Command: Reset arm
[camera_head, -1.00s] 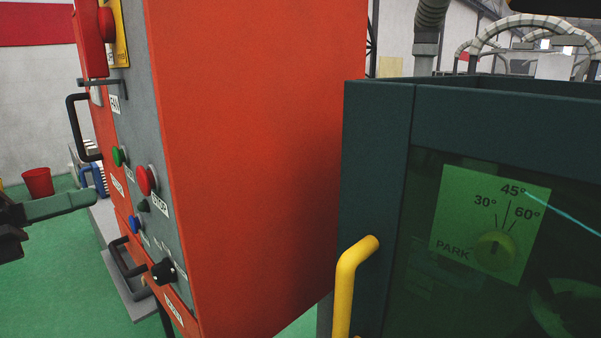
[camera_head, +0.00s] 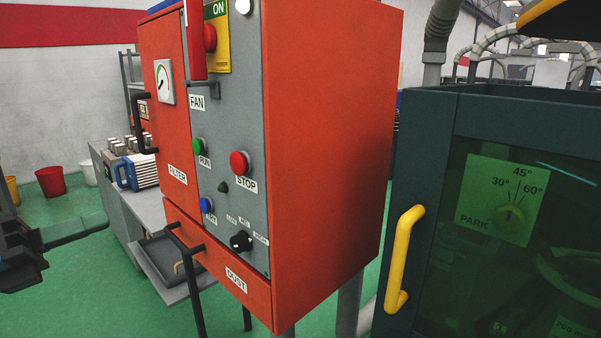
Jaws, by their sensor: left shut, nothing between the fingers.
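My left gripper (camera_head: 98,225) comes in at the left edge, level, with its grey-green fingers shut and empty. It is in the air over the green floor, left of the red cabinet (camera_head: 335,130), and appears apart from it. The dark arm part behind it is cut off by the picture edge. My right gripper is not in view.
The cabinet has a grey panel with a red stop button (camera_head: 239,164), green button (camera_head: 197,146) and black knob (camera_head: 241,241). A dark green machine with a yellow handle (camera_head: 403,258) stands right. A bench (camera_head: 118,205), blue device (camera_head: 136,172) and red bucket (camera_head: 50,181) stand behind.

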